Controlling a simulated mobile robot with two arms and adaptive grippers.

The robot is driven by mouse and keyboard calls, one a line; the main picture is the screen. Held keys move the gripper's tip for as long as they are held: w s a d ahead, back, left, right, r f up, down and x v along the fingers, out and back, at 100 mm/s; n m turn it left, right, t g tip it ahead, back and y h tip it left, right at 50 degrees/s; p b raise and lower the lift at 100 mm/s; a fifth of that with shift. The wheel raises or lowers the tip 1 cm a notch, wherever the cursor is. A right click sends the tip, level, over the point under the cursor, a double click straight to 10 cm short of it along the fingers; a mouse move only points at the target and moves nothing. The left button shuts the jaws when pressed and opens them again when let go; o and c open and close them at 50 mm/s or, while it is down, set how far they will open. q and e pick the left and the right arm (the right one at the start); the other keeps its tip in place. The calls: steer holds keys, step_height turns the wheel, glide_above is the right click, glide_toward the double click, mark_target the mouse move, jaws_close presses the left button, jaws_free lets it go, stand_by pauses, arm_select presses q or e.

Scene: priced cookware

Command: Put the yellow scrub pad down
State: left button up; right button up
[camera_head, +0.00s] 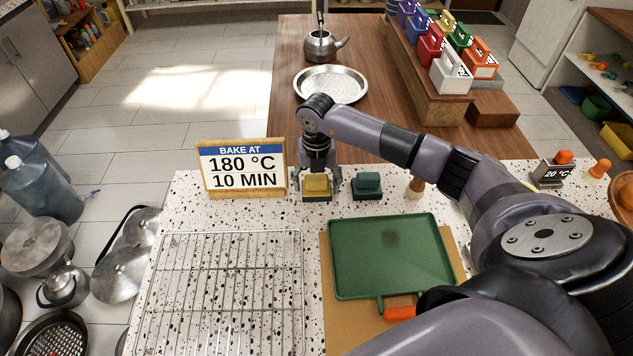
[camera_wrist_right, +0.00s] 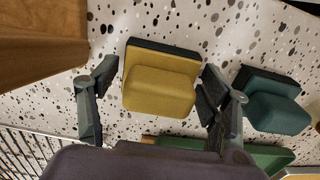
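The yellow scrub pad (camera_head: 317,186) is on the speckled counter, between the sign and the green scrub pad. In the right wrist view the yellow pad (camera_wrist_right: 160,80) shows its dark base along the far edge. My right gripper (camera_head: 317,183) points down over it with one finger on each side. In the right wrist view the fingers of my right gripper (camera_wrist_right: 155,102) are spread, with a clear gap on the left and a narrow one on the right. It is open. My left gripper is out of view.
The green scrub pad (camera_head: 366,186) sits close on the right, with a brush (camera_head: 415,187) beyond it. A "BAKE AT 180 °C 10 MIN" sign (camera_head: 241,168) stands on the left. A wire rack (camera_head: 225,290) and a green tray (camera_head: 390,255) lie in front.

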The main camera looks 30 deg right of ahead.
mark_target(316, 176)
steer(key=shift+o, duration=0.8)
steer(key=shift+r, duration=0.3)
step_height(316, 176, up, 10)
steer(key=b, duration=0.3)
steer(key=shift+r, duration=0.9)
